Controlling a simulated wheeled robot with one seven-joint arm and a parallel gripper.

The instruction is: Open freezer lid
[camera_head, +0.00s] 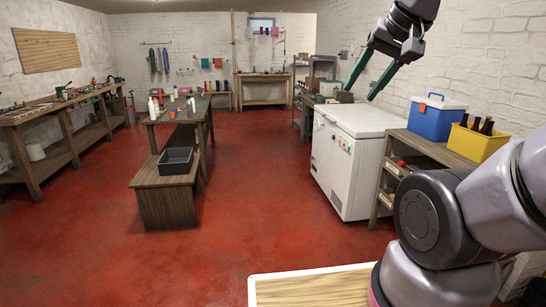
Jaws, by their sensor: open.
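The white chest freezer (340,165) stands against the right wall, ahead and to the right. Its flat lid (363,118) is shut. A small panel with coloured marks is on its front. My gripper (361,90) is at the upper right, pointing down and to the left, with its two dark green fingers spread apart and nothing between them.
A shelf right of the freezer holds a blue cooler box (434,120) and a yellow crate (475,143) with bottles. A wooden table (178,118) and a bench with a dark bin (176,161) stand left of centre. Red floor (260,170) between is clear.

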